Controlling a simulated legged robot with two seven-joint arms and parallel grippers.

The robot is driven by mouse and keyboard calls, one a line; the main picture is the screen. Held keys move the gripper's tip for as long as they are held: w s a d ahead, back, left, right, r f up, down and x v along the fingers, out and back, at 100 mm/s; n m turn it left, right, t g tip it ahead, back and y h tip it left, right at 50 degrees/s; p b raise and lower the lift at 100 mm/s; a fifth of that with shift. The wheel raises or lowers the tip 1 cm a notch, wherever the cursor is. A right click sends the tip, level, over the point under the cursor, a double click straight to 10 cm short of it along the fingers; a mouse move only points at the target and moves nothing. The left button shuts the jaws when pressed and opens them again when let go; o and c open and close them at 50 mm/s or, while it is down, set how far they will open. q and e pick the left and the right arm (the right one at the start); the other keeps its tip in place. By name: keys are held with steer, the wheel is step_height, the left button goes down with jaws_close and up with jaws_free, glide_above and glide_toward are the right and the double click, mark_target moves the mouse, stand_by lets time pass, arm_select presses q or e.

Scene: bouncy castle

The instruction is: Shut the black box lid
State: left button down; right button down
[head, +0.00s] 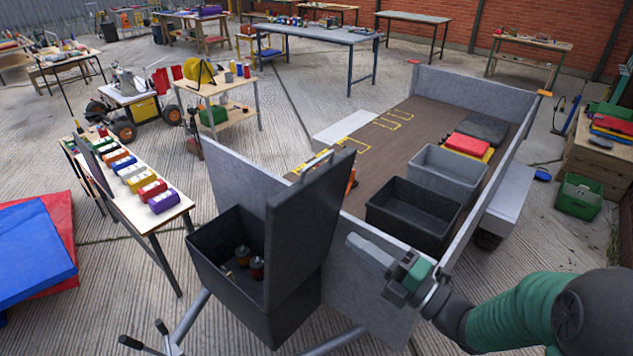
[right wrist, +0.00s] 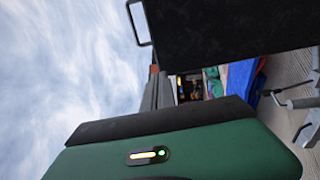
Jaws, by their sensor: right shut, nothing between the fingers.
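The black box (head: 228,278) stands open at the front end of the trailer, with a few small cans or spools (head: 257,267) inside. Its black lid (head: 305,220) stands up, nearly upright, along the box's right side, with a metal handle (head: 314,161) at its top edge. My right gripper (head: 362,250) is shut and empty, to the right of the lid, on the side away from the box opening. A gap shows between them. In the right wrist view the lid (right wrist: 235,35) fills the top right, with its handle (right wrist: 138,22) at its left end. My left gripper is not in view.
The grey trailer wall (head: 365,290) stands just behind and beneath my right gripper. A black crate (head: 390,225) and a grey crate (head: 427,184) lie in the trailer bed. A narrow table (head: 130,200) with coloured rolls stands to the left. Metal bars (head: 190,318) extend below the box.

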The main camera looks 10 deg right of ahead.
mark_target(295, 199)
steer(key=p+x, duration=0.4)
steer(key=x, duration=0.9)
steer(key=shift+w+f+p, duration=0.15)
steer(key=shift+w+p, duration=0.05)
steer(key=shift+p, duration=0.1)
steer(key=shift+w+a, duration=0.3)
steer(key=shift+a, duration=0.05)
steer(key=shift+d, duration=0.1)
